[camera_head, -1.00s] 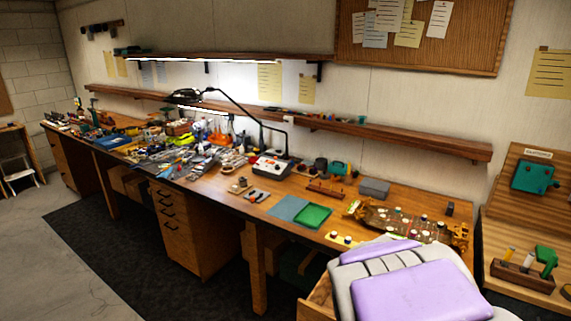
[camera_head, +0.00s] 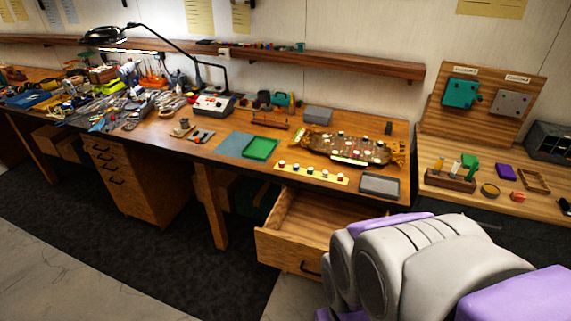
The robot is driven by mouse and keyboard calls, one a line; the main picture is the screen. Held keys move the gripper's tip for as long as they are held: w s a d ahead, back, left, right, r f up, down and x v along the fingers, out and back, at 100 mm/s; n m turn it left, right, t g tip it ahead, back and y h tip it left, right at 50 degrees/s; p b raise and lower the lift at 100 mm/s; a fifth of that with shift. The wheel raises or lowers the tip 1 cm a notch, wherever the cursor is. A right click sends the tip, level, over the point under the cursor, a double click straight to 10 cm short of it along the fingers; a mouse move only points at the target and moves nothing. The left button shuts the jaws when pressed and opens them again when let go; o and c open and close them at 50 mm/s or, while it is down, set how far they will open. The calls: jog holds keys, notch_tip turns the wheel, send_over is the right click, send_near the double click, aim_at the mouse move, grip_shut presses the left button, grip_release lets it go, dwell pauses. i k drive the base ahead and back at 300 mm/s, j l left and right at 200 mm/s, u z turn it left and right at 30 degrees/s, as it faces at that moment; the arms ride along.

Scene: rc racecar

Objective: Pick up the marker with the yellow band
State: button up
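I cannot make out for certain a marker with a yellow band. A small wooden holder (camera_head: 449,181) on the right-hand bench holds a few upright items. One of them is a slim yellow-topped item (camera_head: 438,163), with a white item (camera_head: 456,167) and a green item (camera_head: 470,167) to its right; they are too small to identify. A dark item (camera_head: 564,206) at the right edge is partly cut off, and I cannot tell what it is. My purple and grey arm fills the lower right, and my gripper does not show.
The long wooden workbench has an open drawer (camera_head: 317,222) jutting out at its right end. On the bench are a racecar chassis (camera_head: 345,148), a green tray (camera_head: 260,148) and a grey tray (camera_head: 380,186). A desk lamp (camera_head: 178,42) stands farther left. The floor is clear at the lower left.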

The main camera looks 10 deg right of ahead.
aim_at(437, 171)
jog(key=z, duration=0.4)
jog(key=i+j+z, duration=0.1)
jog(key=z, duration=0.3)
jog(key=j+z, duration=0.15)
jog(key=z, duration=0.2)
jog(key=i+j+z, duration=0.1)
jog(key=z, duration=0.3)
